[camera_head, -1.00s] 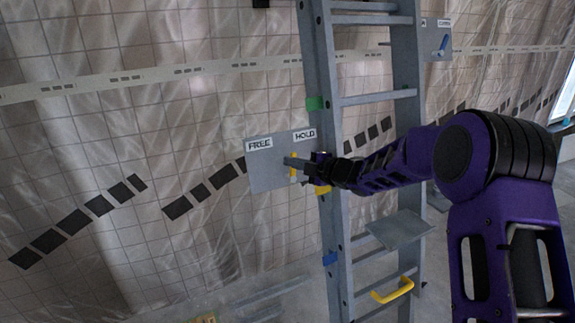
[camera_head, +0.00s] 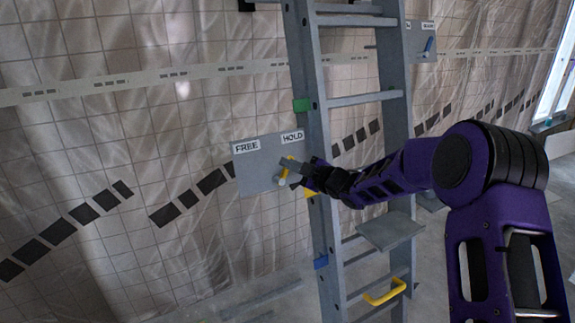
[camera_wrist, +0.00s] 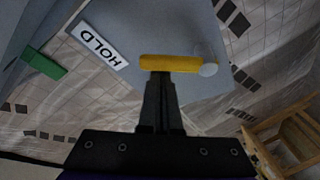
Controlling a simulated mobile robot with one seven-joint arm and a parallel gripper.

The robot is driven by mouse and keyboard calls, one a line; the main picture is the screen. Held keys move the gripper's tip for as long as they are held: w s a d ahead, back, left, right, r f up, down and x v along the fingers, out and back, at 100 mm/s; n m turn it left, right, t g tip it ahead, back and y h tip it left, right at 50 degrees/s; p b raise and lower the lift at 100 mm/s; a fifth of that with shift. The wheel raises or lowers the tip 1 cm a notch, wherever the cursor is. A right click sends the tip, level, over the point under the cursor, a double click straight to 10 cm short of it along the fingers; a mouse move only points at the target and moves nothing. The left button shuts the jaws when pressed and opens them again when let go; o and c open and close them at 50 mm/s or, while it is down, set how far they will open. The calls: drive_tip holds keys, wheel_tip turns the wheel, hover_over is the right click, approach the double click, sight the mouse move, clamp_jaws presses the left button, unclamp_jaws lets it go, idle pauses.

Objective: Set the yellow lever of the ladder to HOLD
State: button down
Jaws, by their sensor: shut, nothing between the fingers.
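The yellow lever (camera_head: 290,160) is on a grey plate (camera_head: 254,178) on the ladder (camera_head: 318,140). Its pale pivot knob (camera_wrist: 208,68) shows at one end in the wrist view. The plate bears a FREE label (camera_head: 246,147) at upper left and a HOLD label (camera_head: 292,137) at upper right. The lever's upper end seems to lean towards HOLD, though my fingers partly cover it in the head view. My gripper (camera_wrist: 158,76) is shut and empty, its fingertips against or very close to the lever's side in the wrist view (camera_wrist: 170,63); contact is unclear.
A green block (camera_head: 301,105) and a blue block (camera_head: 321,262) sit on the ladder's left rail. A yellow handle (camera_head: 385,293) is low on the ladder. A grey shelf (camera_head: 391,231) juts from it. A second plate with a blue lever (camera_head: 428,45) is at upper right.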

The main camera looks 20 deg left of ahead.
idle(0.3)
drive_tip(key=shift+s+a+r, duration=1.1)
drive_tip(key=shift+a+r, duration=0.05)
drive_tip(key=shift+r, duration=0.05)
drive_tip(key=f+v, duration=0.1)
drive_tip(key=v, duration=0.8)
drive_tip(key=shift+d+r, duration=0.25)
drive_tip(key=shift+r, duration=0.25)
